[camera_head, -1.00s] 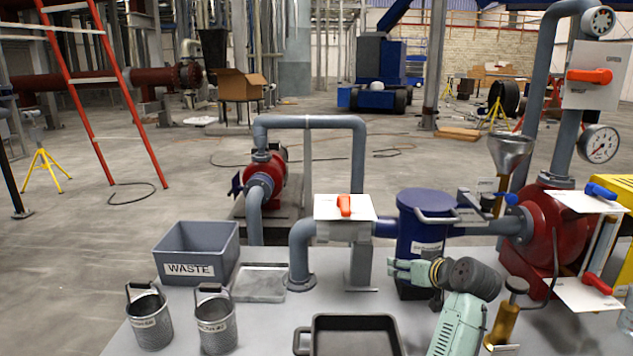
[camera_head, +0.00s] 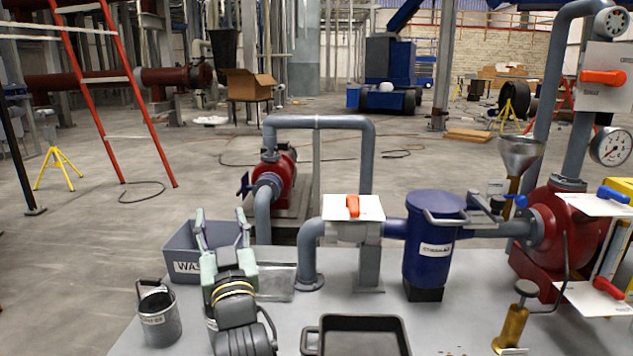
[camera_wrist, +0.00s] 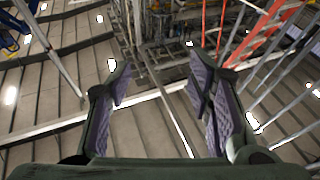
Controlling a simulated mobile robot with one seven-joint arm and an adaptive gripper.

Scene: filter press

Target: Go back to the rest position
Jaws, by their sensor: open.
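My gripper (camera_head: 222,236) is open and empty in the head view. It points away from me, in front of the grey waste bin (camera_head: 186,268), and covers part of the bin and its label. My wrist also covers most of the right-hand mesh basket. In the wrist view my gripper (camera_wrist: 160,92) shows two spread fingers with purplish pads and nothing between them.
A mesh basket (camera_head: 159,316) stands at the left of the table. A black tray (camera_head: 355,338) lies at the front. A blue strainer vessel (camera_head: 430,240), an orange-handled valve (camera_head: 352,207) and a red pump (camera_head: 560,225) stand to the right. The grey tabletop (camera_head: 450,320) has free room near the vessel.

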